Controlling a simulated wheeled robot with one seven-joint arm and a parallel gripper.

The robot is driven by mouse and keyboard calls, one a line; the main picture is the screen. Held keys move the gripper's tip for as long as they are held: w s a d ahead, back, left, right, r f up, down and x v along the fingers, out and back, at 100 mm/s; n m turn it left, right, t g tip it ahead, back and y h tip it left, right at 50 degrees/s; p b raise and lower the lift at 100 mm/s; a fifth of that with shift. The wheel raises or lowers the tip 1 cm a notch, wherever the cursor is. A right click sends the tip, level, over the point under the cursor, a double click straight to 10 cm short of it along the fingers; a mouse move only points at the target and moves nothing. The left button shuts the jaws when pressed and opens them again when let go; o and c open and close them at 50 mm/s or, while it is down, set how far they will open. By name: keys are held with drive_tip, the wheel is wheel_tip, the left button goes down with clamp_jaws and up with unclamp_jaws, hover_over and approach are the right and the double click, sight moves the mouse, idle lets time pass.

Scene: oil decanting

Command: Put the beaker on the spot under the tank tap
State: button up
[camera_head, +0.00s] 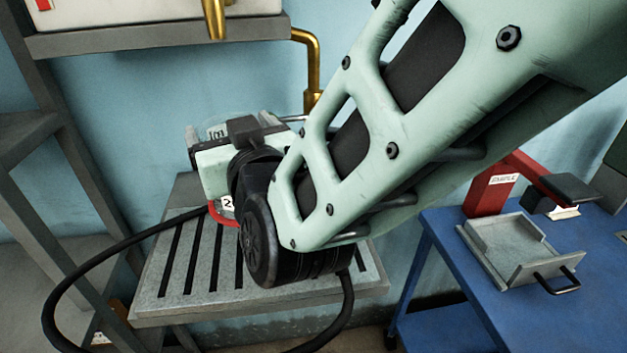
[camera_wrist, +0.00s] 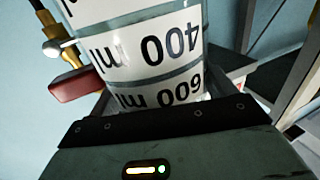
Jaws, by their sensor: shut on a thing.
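The clear beaker (camera_wrist: 150,50), with white bands marked 400 ml and 600 ml, fills the upper middle of the wrist view. My gripper (camera_wrist: 160,112) is shut on it. In the head view only a small part of the beaker (camera_head: 216,132) shows behind my gripper (camera_head: 240,128); my arm hides much of it. The brass tank tap (camera_head: 215,18) hangs from the shelf at the top. The slatted grey stand (camera_head: 172,285) lies below. The spot itself is not visible, and I cannot tell whether the beaker touches the stand.
A brass pipe (camera_head: 313,65) comes down beside the shelf (camera_head: 150,38). A red block (camera_wrist: 78,85) shows left of the beaker in the wrist view. A grey rack stands left. A blue table (camera_head: 450,240) at right holds a metal tray (camera_head: 510,250) and a red sample stand (camera_head: 490,185).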

wheel_tip(320, 180, down, 5)
drive_tip(key=shift+f+p, duration=0.1)
drive_tip(key=shift+p, duration=0.5)
drive_tip(key=shift+f+p, duration=0.55)
drive_tip(key=shift+f, duration=1.7)
drive_tip(key=shift+f, duration=0.15)
drive_tip(key=o, duration=1.2)
drive_tip(key=shift+o, duration=0.2)
